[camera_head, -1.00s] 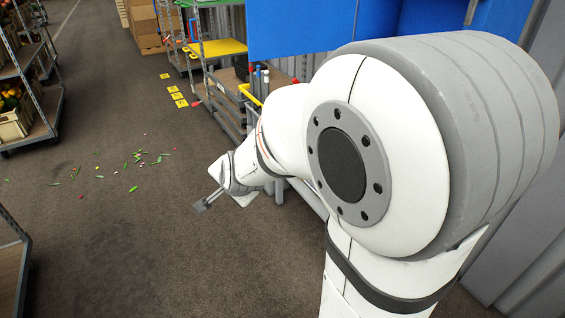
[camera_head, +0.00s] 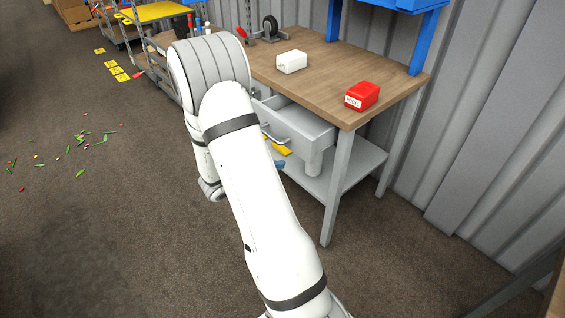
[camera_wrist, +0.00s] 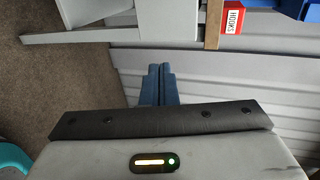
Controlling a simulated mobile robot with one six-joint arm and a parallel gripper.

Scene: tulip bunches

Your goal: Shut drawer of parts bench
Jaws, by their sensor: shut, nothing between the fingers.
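The parts bench (camera_head: 320,66) has a wooden top and grey legs. Its grey drawer (camera_head: 298,127) stands partly pulled out under the top, with a metal handle (camera_head: 273,137) on its front. My arm crosses in front of the bench and hides part of the drawer's left side. My gripper (camera_wrist: 160,68) shows in the wrist view with its blue fingers together and empty. In the head view a small blue piece, probably a fingertip, shows beside my arm below the handle; whether it touches the drawer cannot be told.
A red box (camera_head: 362,96) and a white box (camera_head: 291,62) sit on the bench top. A lower shelf (camera_head: 345,170) spans the legs. A corrugated wall (camera_head: 480,130) stands behind. Carts stand at the upper left. Floor to the left is open, with scattered leaves and petals.

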